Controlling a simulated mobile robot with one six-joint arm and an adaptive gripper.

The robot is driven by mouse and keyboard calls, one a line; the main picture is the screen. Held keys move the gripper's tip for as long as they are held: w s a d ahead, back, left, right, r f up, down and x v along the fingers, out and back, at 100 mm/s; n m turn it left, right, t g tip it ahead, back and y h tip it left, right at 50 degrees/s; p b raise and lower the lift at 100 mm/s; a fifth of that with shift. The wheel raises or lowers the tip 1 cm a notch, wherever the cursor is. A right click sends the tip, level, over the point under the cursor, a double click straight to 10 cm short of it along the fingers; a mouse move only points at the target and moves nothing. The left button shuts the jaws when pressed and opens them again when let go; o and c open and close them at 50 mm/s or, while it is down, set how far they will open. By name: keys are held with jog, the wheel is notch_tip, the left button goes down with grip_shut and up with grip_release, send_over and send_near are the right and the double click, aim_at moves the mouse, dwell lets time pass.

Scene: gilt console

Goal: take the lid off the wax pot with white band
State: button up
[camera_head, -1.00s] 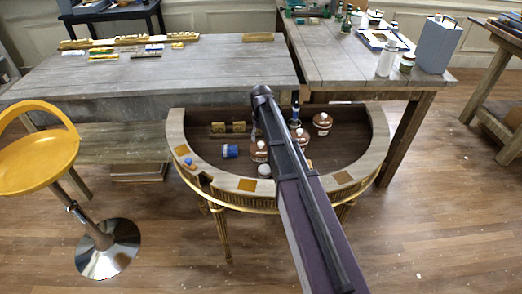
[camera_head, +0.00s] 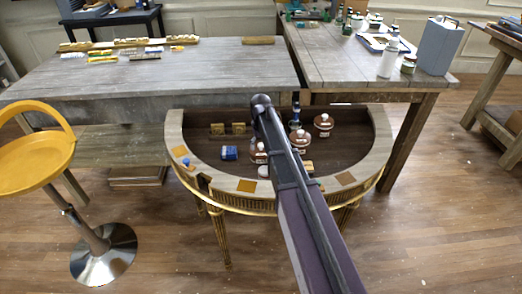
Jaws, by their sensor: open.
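Several reddish-brown pots with pale knobbed lids stand in the recessed top of the half-round gilt console (camera_head: 247,186). One pot (camera_head: 323,121) is at the back right, one pot (camera_head: 300,139) is near the middle, and one pot (camera_head: 258,153) is partly behind my arm. Pale marks show on the pots, but I cannot tell which has the white band. The pots I can see look covered. My arm reaches up across the console and hides part of its middle. I cannot make out my gripper; it seems hidden behind the arm.
Grey tables (camera_head: 200,72) border the back. A yellow stool (camera_head: 38,160) stands left; floor is clear in front.

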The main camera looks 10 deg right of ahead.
aim_at(261, 144)
grip_shut()
dwell(0.3)
jog(key=shift+r, duration=0.1)
notch_tip(261, 144, up, 10)
jog(key=p, duration=1)
dwell(0.8)
